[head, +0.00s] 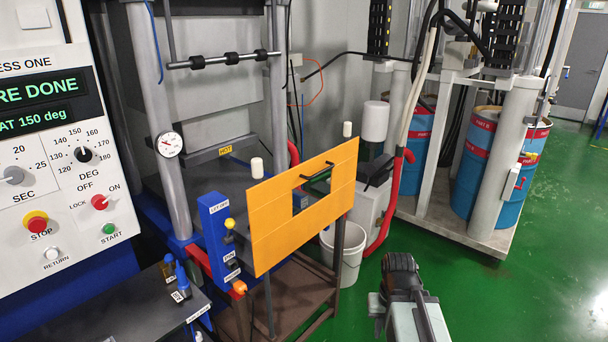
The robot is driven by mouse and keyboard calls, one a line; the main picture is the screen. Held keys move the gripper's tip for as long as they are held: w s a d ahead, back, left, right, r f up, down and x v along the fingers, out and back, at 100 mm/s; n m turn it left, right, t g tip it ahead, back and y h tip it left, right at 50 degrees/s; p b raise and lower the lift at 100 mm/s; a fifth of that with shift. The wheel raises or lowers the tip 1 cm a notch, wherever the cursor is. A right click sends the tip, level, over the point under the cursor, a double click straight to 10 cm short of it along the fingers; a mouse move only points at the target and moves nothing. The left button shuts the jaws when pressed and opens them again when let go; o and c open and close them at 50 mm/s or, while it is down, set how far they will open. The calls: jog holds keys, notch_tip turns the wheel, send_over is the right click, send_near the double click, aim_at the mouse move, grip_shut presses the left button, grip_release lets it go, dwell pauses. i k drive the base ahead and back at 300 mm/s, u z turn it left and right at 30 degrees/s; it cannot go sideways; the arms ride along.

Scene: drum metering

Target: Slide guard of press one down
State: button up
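The guard of press one is an orange panel (275,222) standing upright in front of the press's lower opening, with a dark cut-out and a black bar handle (318,170) near its upper edge. White caps (257,168) show just above its top edge. Press one's control panel (60,150) is at the left; its visible display text reads "RE DONE" and "AT 150 deg". My gripper (399,268) is at the lower middle right, over the green floor in the picture, apart from the guard and its handle. Its fingertips are not clear enough to judge the opening.
A blue box with buttons (218,240) stands at the guard's left edge. A white bucket (350,255) and red hose (388,215) are behind and right of the guard. Blue drums (480,165) stand on a platform farther right. Green floor (530,290) is clear at lower right.

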aim_at(275, 234)
jog(key=u, duration=1.35)
jog(key=i, duration=0.55)
